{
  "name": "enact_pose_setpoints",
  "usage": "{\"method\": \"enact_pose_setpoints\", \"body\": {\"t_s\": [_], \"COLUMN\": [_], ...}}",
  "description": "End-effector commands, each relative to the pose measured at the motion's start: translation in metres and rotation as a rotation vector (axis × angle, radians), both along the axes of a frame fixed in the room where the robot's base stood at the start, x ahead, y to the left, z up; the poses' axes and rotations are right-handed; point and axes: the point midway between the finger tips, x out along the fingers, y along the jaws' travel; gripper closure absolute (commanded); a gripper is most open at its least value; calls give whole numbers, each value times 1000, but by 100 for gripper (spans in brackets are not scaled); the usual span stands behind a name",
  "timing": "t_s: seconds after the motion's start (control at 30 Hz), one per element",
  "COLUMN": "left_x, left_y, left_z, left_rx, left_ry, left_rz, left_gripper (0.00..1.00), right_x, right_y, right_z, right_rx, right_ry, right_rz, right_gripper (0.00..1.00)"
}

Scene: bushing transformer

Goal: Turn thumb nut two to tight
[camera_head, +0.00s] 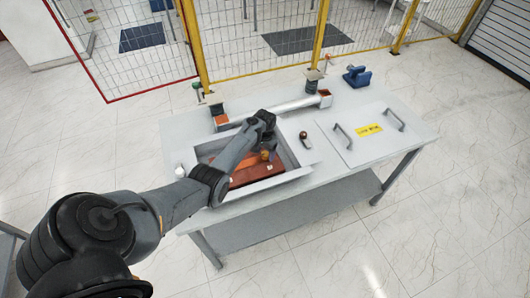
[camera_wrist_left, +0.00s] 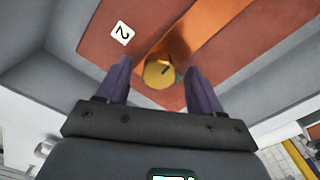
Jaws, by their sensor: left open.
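Thumb nut two (camera_wrist_left: 159,71) is a round brass-yellow knob with a dark mark on its top, in the left wrist view. A small brass nut (camera_head: 265,155) shows beside the wrist.
The tray's grey walls surround the board closely. On the table (camera_head: 330,165) are a dark-knobbed lever (camera_head: 303,137), a lid with two handles (camera_head: 362,150) and a yellow label, a long bar (camera_head: 270,112) at the back and a blue vise (camera_head: 357,76).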

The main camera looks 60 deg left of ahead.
Motion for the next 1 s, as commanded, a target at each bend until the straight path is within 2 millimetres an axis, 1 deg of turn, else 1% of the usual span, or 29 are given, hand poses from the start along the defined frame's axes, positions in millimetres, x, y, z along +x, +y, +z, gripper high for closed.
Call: {"method": "enact_pose_setpoints", "body": {"t_s": [0.03, 0.07, 0.4, 0.57, 0.77, 1.0], "left_x": [0, 0, 0, 0, 0, 0], "left_y": [0, 0, 0, 0, 0, 0], "left_z": [0, 0, 0, 0, 1, 2], "left_rx": [0, 0, 0, 0, -2, -2], "left_ry": [0, 0, 0, 1, 2, 2], "left_rz": [0, 0, 0, -6, -54, -206], "left_gripper": [34, 37, 89, 90, 90, 90], "right_x": [0, 0, 1, 1, 1, 1], "right_y": [0, 0, 1, 0, -1, -2], "right_z": [0, 0, 0, 1, 4, 11], "right_rx": [1, 2, 3, 2, -5, -8], "right_ry": [-1, -1, -2, -1, -2, -1], "right_rz": [-1, -2, -2, -2, 3, 5], "right_gripper": [57, 57, 57, 57, 57, 57]}}
